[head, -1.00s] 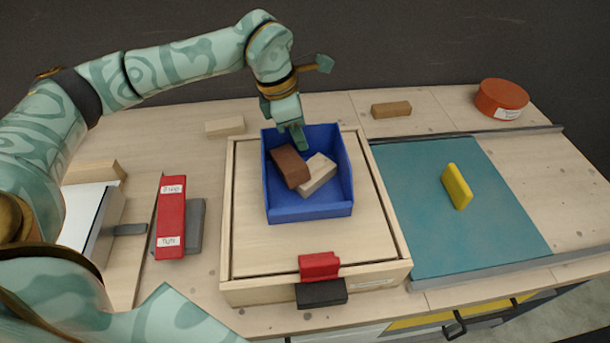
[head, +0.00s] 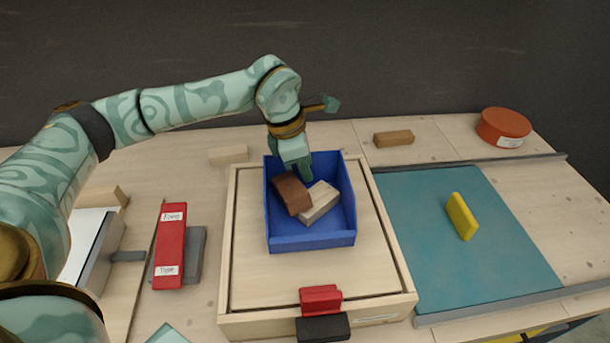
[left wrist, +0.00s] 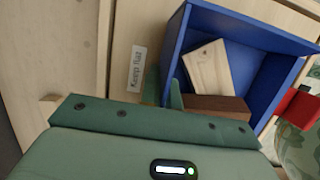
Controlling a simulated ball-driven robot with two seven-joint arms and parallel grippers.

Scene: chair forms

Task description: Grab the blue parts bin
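The blue parts bin (head: 312,242) sits upright on a shallow wooden tray. It holds a dark brown block (head: 291,193) and a pale wood block (head: 318,203). The bin also shows in the left wrist view (left wrist: 265,40). My left gripper (head: 302,172) reaches down over the bin's far wall. In the left wrist view its two fingers (left wrist: 165,92) stand close together, one on each side of that wall, and look shut on it. The outer finger is hidden in the head view.
The wooden tray (head: 248,278) has a red and a black piece at its front. A red labelled block (head: 171,245) lies left. A teal mat (head: 440,265) with a yellow block (head: 461,216) is right. A round orange-red container (head: 503,126) stands far right.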

